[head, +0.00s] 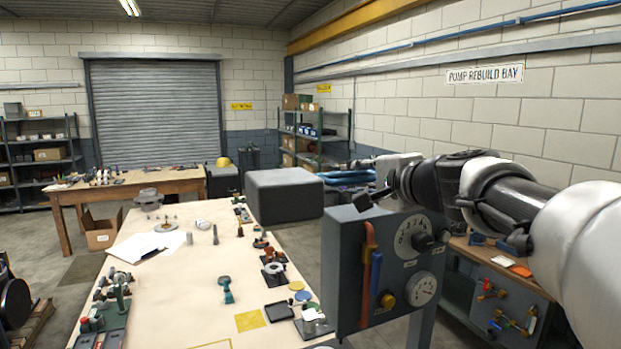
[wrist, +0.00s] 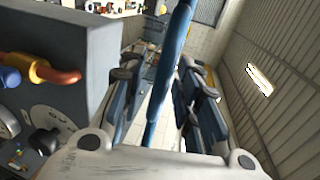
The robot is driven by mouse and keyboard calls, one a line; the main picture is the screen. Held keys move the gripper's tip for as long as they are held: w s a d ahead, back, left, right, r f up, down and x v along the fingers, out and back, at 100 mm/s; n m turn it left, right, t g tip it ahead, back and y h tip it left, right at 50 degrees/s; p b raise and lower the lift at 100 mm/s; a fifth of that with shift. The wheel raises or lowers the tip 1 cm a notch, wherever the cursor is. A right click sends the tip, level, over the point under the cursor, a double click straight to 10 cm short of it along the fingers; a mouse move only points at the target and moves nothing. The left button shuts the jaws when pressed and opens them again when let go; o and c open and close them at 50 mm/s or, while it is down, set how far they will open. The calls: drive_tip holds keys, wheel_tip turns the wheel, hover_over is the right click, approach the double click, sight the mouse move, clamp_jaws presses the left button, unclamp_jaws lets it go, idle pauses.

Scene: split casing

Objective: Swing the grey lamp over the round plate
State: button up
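I cannot single out a grey lamp with certainty. A large dark grey box-like block (head: 285,198) stands out at the bench's right edge in the head view; whether it is the lamp head is unclear. My gripper (head: 366,196) is above the grey control box, right of the block and far from the plate. In the wrist view its fingers (wrist: 165,100) are apart. A blue bar (wrist: 165,75) shows between them; I cannot tell whether it is near or behind.
The grey control box (head: 385,262) with dials and red and blue levers stands below my gripper, at the bench's right. Small parts and fittings line both bench (head: 190,300) sides; its middle is mostly clear. A wooden table (head: 130,186) stands behind.

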drive_tip(key=shift+s, duration=0.2)
clamp_jaws()
drive_tip(key=shift+w, duration=0.1)
idle(0.5)
